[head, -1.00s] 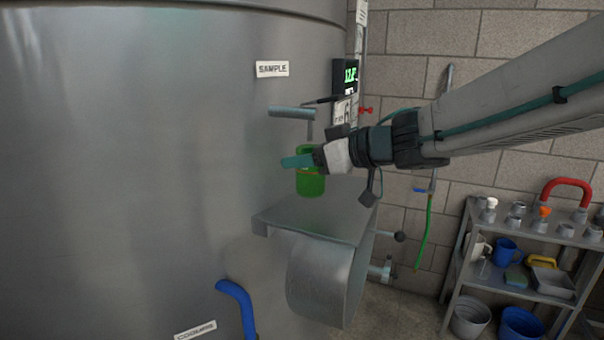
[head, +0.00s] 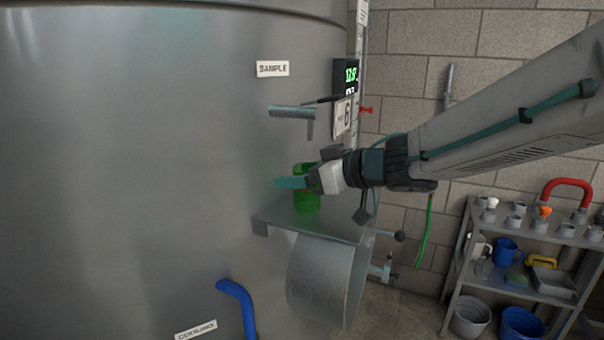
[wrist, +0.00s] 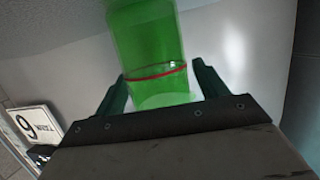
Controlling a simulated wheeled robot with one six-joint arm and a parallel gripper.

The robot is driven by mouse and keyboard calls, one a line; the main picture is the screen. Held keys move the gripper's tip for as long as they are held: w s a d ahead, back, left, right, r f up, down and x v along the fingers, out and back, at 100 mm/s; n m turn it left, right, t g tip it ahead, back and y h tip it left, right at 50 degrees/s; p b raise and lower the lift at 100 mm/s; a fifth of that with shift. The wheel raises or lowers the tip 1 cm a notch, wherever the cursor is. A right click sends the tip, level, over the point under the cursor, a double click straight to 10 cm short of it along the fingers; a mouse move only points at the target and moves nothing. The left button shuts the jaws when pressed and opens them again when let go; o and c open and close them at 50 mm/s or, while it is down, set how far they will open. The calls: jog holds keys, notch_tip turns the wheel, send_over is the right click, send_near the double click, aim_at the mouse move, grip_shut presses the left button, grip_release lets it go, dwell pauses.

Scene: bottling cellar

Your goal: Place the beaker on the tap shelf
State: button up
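The green beaker (head: 306,203) is upright over the tap shelf (head: 268,221), a grey metal plate on the tank's side. Its base looks at or just above the plate; I cannot tell whether it touches. My gripper (head: 293,183) is around the beaker, one finger across its near side. The sample tap (head: 292,112) is above the beaker.
The steel tank (head: 130,170) fills the left. A drum-like housing (head: 322,280) is below the shelf, with a black-knobbed lever (head: 399,236) to its right. A blue pipe (head: 238,302) is below left. A rack (head: 462,285) of cups stands at right.

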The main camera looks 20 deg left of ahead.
jog(key=shift+r, duration=0.25)
jog(key=v, duration=1.2)
jog(key=shift+f, duration=0.1)
